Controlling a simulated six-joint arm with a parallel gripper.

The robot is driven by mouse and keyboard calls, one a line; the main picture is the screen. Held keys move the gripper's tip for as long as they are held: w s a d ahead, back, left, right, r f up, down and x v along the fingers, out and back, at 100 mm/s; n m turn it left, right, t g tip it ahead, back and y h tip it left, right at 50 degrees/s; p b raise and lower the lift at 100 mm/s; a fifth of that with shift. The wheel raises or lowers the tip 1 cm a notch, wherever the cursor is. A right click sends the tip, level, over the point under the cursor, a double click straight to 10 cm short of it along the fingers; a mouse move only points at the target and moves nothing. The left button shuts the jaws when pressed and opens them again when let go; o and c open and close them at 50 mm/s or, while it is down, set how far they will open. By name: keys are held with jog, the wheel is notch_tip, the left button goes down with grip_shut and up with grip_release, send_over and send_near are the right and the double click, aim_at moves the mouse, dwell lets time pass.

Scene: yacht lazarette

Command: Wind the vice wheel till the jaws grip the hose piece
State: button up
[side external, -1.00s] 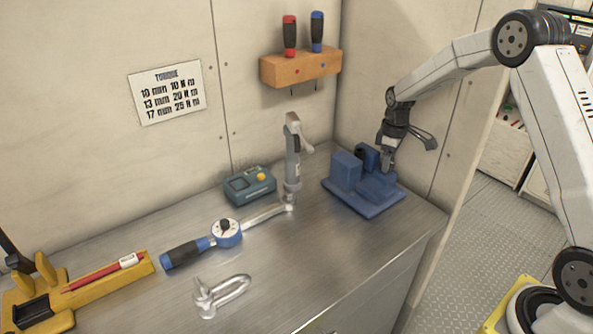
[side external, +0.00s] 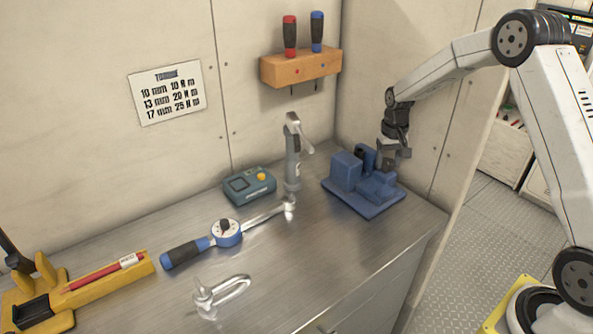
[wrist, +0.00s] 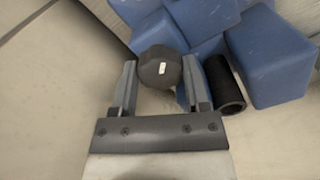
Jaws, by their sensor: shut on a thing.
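The blue vice (side external: 366,205) stands at the back right of the steel bench. Its dark wheel (wrist: 160,68), with a white mark, sits between the two fingers of my gripper (wrist: 160,76) in the wrist view. My gripper (side external: 394,160) is shut on the wheel at the vice's right side. The black hose piece (wrist: 226,88) stands between the blue jaw blocks, beside the right-hand block (wrist: 271,55) in the wrist view. I cannot tell whether both jaws touch it. In the side view the hose piece is mostly hidden.
A teal device (side external: 249,187) and a grey upright tool (side external: 293,160) stand left of the vice. A torque wrench (side external: 226,233) and a shackle (side external: 222,292) lie farther left and forward. A wooden screwdriver rack (side external: 301,67) hangs on the wall. The bench front between shackle and vice is clear.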

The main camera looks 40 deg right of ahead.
jog(key=shift+m, duration=1.3)
jog(key=o, duration=1.3)
jog(key=shift+w+a, duration=0.1)
